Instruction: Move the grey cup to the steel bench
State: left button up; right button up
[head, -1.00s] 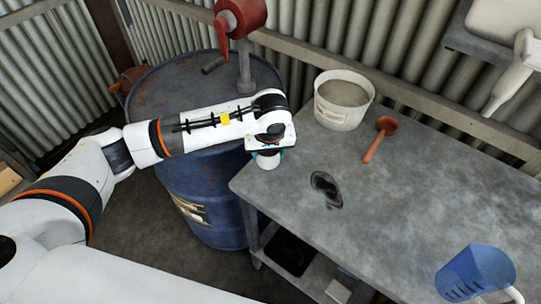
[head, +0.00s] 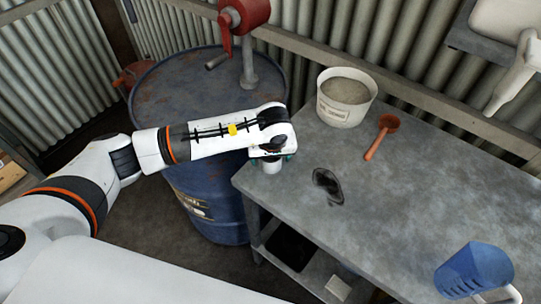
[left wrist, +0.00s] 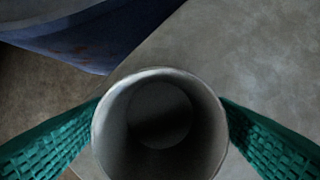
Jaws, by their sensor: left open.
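The grey cup (left wrist: 160,140) shows in the left wrist view, seen down into its open, empty mouth. In the head view it shows as a small pale cup (head: 272,168) under my left gripper (head: 272,158), near the left edge of the steel bench (head: 370,225). It looks upright on the bench. The teal fingers of my left gripper are open, one on each side of the cup; whether they touch it I cannot tell. The cup's base is hidden from the wrist camera. My right gripper is not in view.
A blue drum (head: 205,215) stands left of the bench, under my arm.

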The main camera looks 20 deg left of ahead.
pick_arm(q)
jog(key=shift+r+p, duration=0.3)
jog(key=shift+p, duration=0.1)
jog(key=b+v, duration=0.2)
jog(key=v, duration=0.8)
jog(key=shift+s+d+r+b, duration=0.1)
jog(key=shift+d+r+b, duration=0.1)
jog(key=shift+b, duration=0.2)
jog(key=shift+s+r, duration=0.15)
jog(key=shift+r, duration=0.5)
